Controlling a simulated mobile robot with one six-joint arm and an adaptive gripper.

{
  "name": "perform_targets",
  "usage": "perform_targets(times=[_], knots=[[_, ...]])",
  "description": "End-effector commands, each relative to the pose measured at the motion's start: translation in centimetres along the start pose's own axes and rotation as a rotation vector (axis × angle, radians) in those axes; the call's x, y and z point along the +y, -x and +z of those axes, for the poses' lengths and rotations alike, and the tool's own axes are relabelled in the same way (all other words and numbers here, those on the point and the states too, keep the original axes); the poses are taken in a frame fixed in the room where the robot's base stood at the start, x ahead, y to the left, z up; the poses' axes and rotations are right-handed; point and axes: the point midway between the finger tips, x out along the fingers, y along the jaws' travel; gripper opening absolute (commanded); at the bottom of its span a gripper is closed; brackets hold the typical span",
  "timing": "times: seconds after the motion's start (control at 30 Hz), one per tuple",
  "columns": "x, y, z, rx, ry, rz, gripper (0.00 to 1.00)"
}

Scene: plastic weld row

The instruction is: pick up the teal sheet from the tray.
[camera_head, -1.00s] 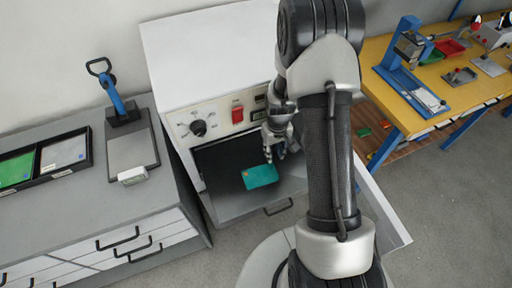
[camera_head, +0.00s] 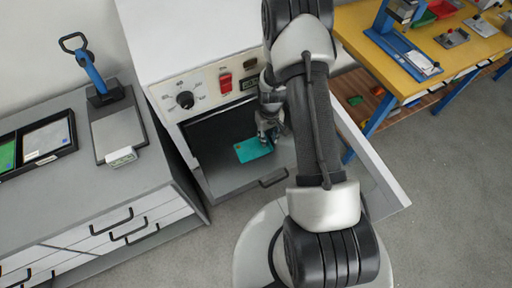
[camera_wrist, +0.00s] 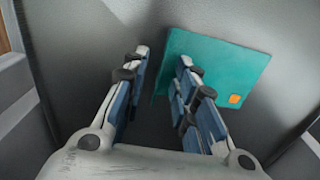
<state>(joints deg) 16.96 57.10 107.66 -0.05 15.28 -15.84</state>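The teal sheet (camera_head: 250,151) lies flat on the grey tray (camera_head: 222,178) below the control panel. In the wrist view the teal sheet (camera_wrist: 225,70) has a small orange mark near one corner. My gripper (camera_head: 268,139) is low at the sheet's right end in the head view and covers part of it. In the wrist view my gripper (camera_wrist: 164,57) has its two fingers apart with nothing held. The right finger overlaps the sheet's near left part, and the sheet's left edge shows between the fingers. Whether the fingers touch the sheet cannot be told.
The oven's control panel (camera_head: 207,87) stands just behind the tray. A grey cabinet (camera_head: 150,182) at left carries a blue-handled press (camera_head: 104,92) and a black two-part tray (camera_head: 74,146). A yellow workbench (camera_head: 385,66) stands at right. The floor in front is clear.

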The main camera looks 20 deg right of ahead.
Motion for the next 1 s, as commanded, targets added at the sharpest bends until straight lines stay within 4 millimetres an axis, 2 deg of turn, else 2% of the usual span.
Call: perform_targets(times=[0.1, 0.5, 1.0], knots=[[0.01, 0.14, -0.04, 0.001, 0.000, 0.000, 0.26], [0.00, 0.15, -0.03, 0.001, 0.000, 0.000, 0.00], [-0.01, 0.30, -0.06, 0.001, 0.000, 0.000, 0.00]])
